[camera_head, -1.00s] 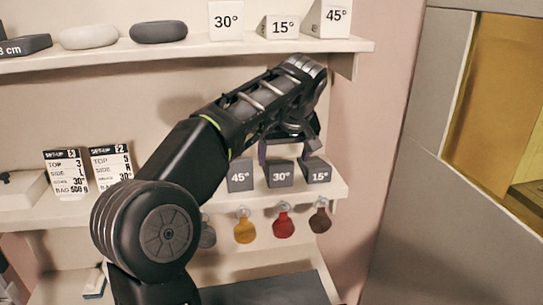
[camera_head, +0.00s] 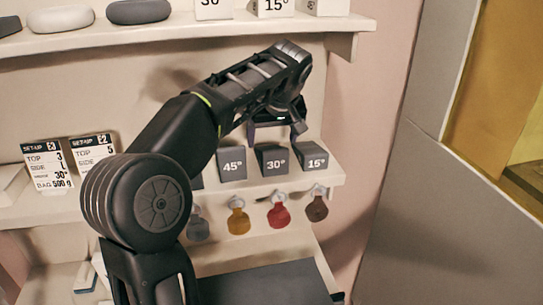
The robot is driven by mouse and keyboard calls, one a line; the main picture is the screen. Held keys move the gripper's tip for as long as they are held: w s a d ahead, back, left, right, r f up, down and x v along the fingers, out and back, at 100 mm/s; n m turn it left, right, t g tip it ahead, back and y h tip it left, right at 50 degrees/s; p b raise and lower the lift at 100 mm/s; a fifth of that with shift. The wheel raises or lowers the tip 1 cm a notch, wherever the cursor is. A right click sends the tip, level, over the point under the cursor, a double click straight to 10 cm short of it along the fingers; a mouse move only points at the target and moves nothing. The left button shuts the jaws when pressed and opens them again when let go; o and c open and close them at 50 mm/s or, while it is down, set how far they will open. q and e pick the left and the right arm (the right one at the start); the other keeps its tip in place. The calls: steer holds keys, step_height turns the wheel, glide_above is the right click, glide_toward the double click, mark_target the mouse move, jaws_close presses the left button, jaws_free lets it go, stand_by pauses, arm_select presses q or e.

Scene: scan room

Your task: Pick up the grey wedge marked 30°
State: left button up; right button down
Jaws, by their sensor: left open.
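My right gripper is not in view.
Set-up cards (camera_head: 92,154) stand at the left of the middle shelf (camera_head: 260,184). Coloured tags, including a red one (camera_head: 279,215), hang below its front edge. The upper shelf (camera_head: 180,34) holds white wedges and rounded pads. A grey panel (camera_head: 420,200) stands at right.

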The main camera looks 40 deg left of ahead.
mark_target(270, 148)
arm_select(q)
steer(key=shift+w+a+f+p, duration=0.1)
steer(key=shift+a+f+p, duration=0.15)
steer(key=shift+f, duration=0.2)
steer(key=p+x, duration=0.1)
steer(key=x, duration=0.2)
steer(key=shift+f, duration=0.3)
steer(key=shift+w+a+f, duration=0.1)
steer(key=shift+f, duration=0.25)
steer(key=c, duration=1.5)
